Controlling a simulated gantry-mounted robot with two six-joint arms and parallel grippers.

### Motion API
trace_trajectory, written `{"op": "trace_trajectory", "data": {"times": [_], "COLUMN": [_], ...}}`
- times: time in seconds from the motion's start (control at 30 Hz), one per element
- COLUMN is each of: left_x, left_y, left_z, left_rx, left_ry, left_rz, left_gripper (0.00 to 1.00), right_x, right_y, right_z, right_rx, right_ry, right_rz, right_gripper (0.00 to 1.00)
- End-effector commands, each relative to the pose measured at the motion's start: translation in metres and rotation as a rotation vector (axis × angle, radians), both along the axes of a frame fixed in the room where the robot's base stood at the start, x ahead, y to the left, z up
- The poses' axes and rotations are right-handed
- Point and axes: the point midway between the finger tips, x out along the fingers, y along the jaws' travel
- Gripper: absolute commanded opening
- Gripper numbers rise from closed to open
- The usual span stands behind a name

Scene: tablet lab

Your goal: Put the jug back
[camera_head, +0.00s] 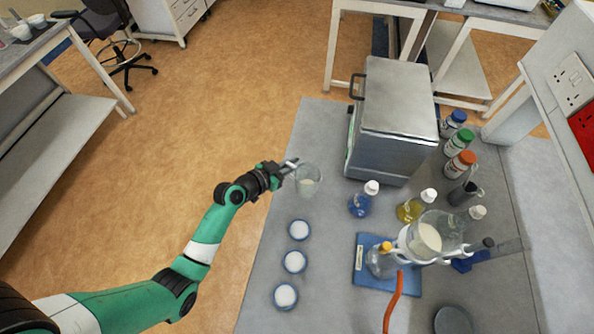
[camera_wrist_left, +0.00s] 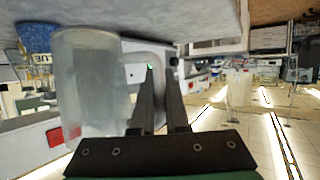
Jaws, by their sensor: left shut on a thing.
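A clear glass jug (camera_head: 308,182), whitish in its lower part, is at the left edge of the grey bench, in front of the steel box. My left gripper (camera_head: 289,168) reaches it from the left and is shut on the jug at its side. In the left wrist view the jug (camera_wrist_left: 88,90) is large and close, beside the two dark fingers (camera_wrist_left: 161,90). I cannot tell whether the jug touches the bench. My right gripper is not in view.
The steel box (camera_head: 398,100) stands behind the jug. A blue (camera_head: 361,205) and a yellow bottle (camera_head: 415,207), and glassware on a blue base (camera_head: 374,284), stand to the right. Bare bench lies between.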

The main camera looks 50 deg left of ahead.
Motion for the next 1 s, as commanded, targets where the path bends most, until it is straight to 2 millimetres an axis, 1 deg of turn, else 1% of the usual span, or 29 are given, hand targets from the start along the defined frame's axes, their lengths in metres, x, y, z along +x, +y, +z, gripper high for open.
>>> {"op": "trace_trajectory", "data": {"times": [0.03,0.07,0.27,0.33,0.4,0.5,0.77,0.9,0.93,1.0], "left_x": [0.006,0.008,0.012,0.017,0.016,0.016,0.016,0.016,0.016,0.016], "left_y": [0.001,0.002,0.003,0.004,0.004,0.004,0.004,0.004,0.004,0.004], "left_z": [-0.009,-0.011,-0.015,-0.023,-0.036,-0.049,-0.049,-0.054,-0.053,-0.052], "left_rx": [-0.001,0.0,0.0,-0.001,-0.003,-0.001,0.0,0.0,0.0,0.0], "left_ry": [0.0,0.0,-0.001,0.0,0.002,0.0,-0.001,-0.001,-0.001,0.0], "left_rz": [-0.001,-0.001,0.0,-0.001,0.001,0.0,0.001,0.0,0.0,0.0], "left_gripper": [0.0,0.0,0.0,0.0,0.0,0.0,0.0,0.0,0.14,0.27], "right_x": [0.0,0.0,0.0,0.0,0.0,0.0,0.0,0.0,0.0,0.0], "right_y": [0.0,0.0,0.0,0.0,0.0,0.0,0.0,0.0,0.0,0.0], "right_z": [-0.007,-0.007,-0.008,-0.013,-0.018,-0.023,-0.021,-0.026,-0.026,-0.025], "right_rx": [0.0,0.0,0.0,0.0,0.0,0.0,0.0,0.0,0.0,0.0], "right_ry": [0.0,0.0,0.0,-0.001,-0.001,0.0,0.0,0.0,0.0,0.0], "right_rz": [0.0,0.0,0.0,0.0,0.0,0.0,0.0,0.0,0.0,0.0], "right_gripper": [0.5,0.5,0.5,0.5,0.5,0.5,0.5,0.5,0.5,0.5]}}
